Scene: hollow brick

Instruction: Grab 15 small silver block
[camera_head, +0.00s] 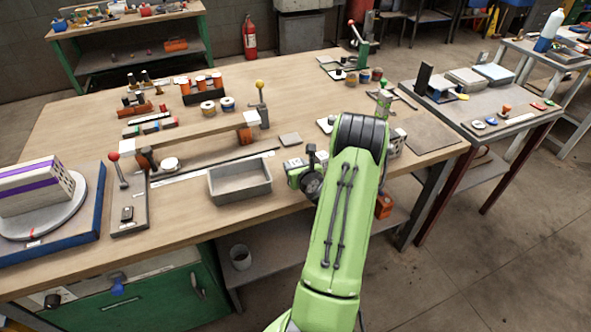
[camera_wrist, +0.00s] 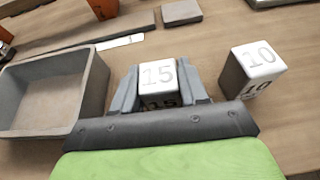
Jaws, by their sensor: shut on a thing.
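In the wrist view a small silver block marked 15 (camera_wrist: 158,75) sits between the two grey fingers of my gripper (camera_wrist: 158,88). The fingers are shut on its left and right sides. I cannot tell whether the block touches the table or is held just above it. In the head view my green arm hides most of the gripper (camera_head: 305,175). A second silver block marked 10 (camera_wrist: 253,68) stands to the right of the gripper, apart from it.
A grey open tray (camera_wrist: 52,92) lies left of my gripper and looks empty; it also shows in the head view (camera_head: 240,196). A flat grey plate (camera_wrist: 181,12) lies beyond the block. A lever with a red knob (camera_head: 114,158) stands left of the tray.

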